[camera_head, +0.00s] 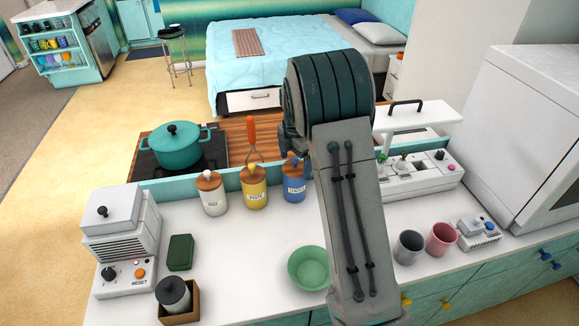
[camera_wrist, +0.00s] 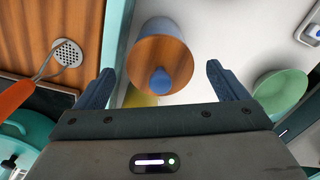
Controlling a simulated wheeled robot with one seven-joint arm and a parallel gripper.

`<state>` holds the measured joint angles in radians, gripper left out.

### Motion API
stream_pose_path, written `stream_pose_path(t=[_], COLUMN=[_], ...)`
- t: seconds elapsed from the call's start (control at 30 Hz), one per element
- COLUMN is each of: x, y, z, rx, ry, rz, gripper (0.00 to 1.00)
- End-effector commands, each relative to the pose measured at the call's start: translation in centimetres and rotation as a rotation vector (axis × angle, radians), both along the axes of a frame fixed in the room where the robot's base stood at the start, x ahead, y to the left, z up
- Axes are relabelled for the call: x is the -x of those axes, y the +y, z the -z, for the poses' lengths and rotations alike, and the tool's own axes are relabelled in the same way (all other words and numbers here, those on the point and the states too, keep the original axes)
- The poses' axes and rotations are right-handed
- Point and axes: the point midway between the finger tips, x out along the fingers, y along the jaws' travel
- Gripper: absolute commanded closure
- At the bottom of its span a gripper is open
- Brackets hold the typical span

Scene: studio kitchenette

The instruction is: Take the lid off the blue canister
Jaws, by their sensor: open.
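The blue canister (camera_head: 294,190) stands upright on the white counter, at the right end of a row of three canisters, partly hidden by my arm in the head view. Its round wooden lid with a blue knob sits on top; in the wrist view the lid (camera_wrist: 143,55) faces the camera, with the knob (camera_wrist: 160,78) in its middle. My gripper (camera_wrist: 159,70) is open and empty. Its two dark blue fingers are spread on either side of the lid, in the wrist picture, apart from it.
A yellow canister (camera_head: 254,190) and a white canister (camera_head: 211,193) stand left of the blue one. A green bowl (camera_head: 308,268) sits in front. A teal pot (camera_head: 178,147) sits on the hob.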

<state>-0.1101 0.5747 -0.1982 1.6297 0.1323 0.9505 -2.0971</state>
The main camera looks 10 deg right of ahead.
Motion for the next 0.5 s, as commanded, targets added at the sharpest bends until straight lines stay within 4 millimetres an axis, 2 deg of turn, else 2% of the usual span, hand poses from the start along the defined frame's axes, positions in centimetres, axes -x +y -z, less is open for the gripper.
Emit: stream_pose_path(t=[0.17, 0.33, 0.5], x=[-0.01, -0.02, -0.02], y=[-0.03, -0.02, 0.00], z=[0.02, 0.01, -0.02], rx=[0.000, 0.000, 0.000], ry=[-0.001, -0.001, -0.001], rz=[0.000, 0.000, 0.000], gripper=[0.07, 0.54, 0.55])
